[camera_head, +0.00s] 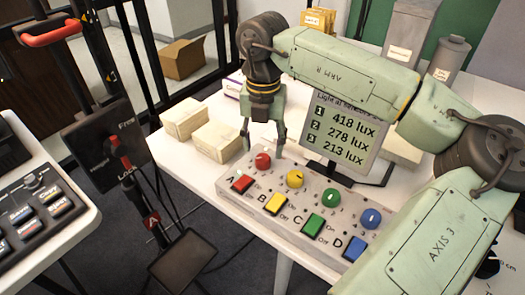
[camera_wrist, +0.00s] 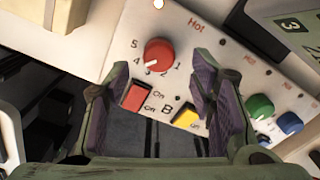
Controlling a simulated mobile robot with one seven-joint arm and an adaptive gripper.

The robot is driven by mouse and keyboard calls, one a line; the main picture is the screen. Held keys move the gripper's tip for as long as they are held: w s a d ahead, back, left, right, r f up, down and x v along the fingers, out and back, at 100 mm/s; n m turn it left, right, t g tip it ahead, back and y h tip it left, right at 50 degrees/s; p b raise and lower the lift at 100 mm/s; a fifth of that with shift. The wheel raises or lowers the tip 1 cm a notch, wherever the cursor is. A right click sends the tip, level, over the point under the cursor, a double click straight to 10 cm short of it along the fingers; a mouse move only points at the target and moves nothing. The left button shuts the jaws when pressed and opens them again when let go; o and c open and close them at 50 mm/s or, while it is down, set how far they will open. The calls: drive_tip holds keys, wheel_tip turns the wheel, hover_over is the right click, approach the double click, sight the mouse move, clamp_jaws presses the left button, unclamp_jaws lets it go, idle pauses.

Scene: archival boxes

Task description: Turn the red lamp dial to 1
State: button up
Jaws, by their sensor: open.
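The red dial (camera_head: 262,161) sits on the light control panel (camera_head: 232,192), above the red button, at the panel's left end. In the wrist view the red dial (camera_wrist: 159,54) has numbers 1 to 5 around it. Its pale mark points down-left, near 3 or 4; I cannot tell which. My gripper (camera_head: 263,143) is open and empty, pointing down just above the red dial. In the wrist view my gripper (camera_wrist: 161,70) has its purple-padded fingers apart, one on each side of the dial's lower part, with no contact visible.
Yellow (camera_head: 295,179), green (camera_head: 331,197) and blue (camera_head: 370,218) dials continue along the panel, with coloured buttons in front. A screen (camera_head: 341,132) behind reads 418, 278 and 213 lux. Pale boxes (camera_head: 216,142) stand left of my gripper. A lever stand (camera_head: 110,150) is further left.

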sight(263, 158)
drive_tip(key=shift+f, duration=2.1)
drive_tip(key=shift+c, duration=0.2)
drive_tip(key=c, duration=1.1)
